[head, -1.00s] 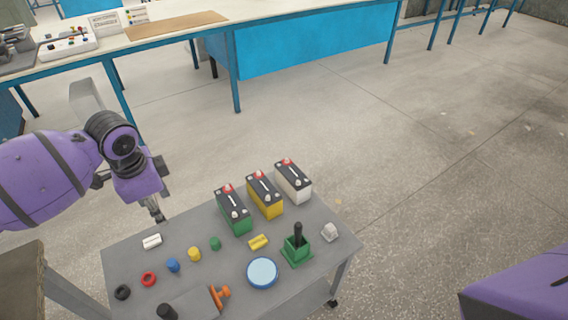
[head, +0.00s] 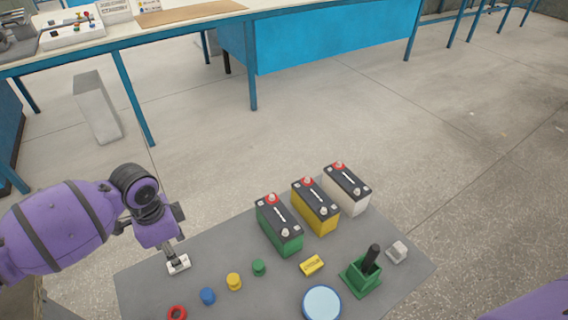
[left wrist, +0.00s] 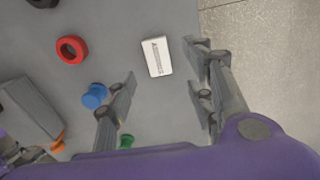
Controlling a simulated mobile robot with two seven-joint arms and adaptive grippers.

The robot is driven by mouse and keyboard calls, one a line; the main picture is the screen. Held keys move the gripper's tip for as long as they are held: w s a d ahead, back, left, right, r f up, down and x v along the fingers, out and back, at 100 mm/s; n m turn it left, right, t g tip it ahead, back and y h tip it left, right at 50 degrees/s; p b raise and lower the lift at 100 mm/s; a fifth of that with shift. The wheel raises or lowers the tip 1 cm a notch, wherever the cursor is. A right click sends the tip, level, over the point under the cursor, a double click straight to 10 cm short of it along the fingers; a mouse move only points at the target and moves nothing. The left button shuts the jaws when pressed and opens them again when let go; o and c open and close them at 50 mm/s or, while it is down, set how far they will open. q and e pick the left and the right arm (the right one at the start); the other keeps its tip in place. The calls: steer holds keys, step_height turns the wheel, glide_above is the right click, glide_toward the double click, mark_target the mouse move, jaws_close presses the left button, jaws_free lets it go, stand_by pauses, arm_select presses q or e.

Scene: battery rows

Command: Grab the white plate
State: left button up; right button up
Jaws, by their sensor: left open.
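The white plate (head: 178,264) is a small flat rectangle with dark marking, lying on the grey table near its left edge. In the left wrist view the white plate (left wrist: 156,57) lies just beyond the fingertips, closer to the right finger. My left gripper (head: 174,254) is at the plate and partly covers it in the head view. Its fingers (left wrist: 160,76) are spread and empty in the wrist view. I cannot tell how high the fingertips are above the table. My right gripper is out of view; only purple arm shows at bottom right.
On the table (head: 225,300) stand green (head: 279,225), yellow (head: 316,206) and white (head: 346,188) batteries. A blue cylinder (head: 208,296) and a red ring (left wrist: 72,49) lie near the plate. The table edge runs right of the plate in the wrist view.

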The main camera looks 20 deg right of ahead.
mark_target(184, 258)
arm_select(q)
steer(key=f, duration=0.5)
steer(key=shift+s+a+b, duration=0.15)
steer(key=shift+a+b, duration=0.05)
steer(key=shift+b, duration=0.1)
steer(key=c, duration=1)
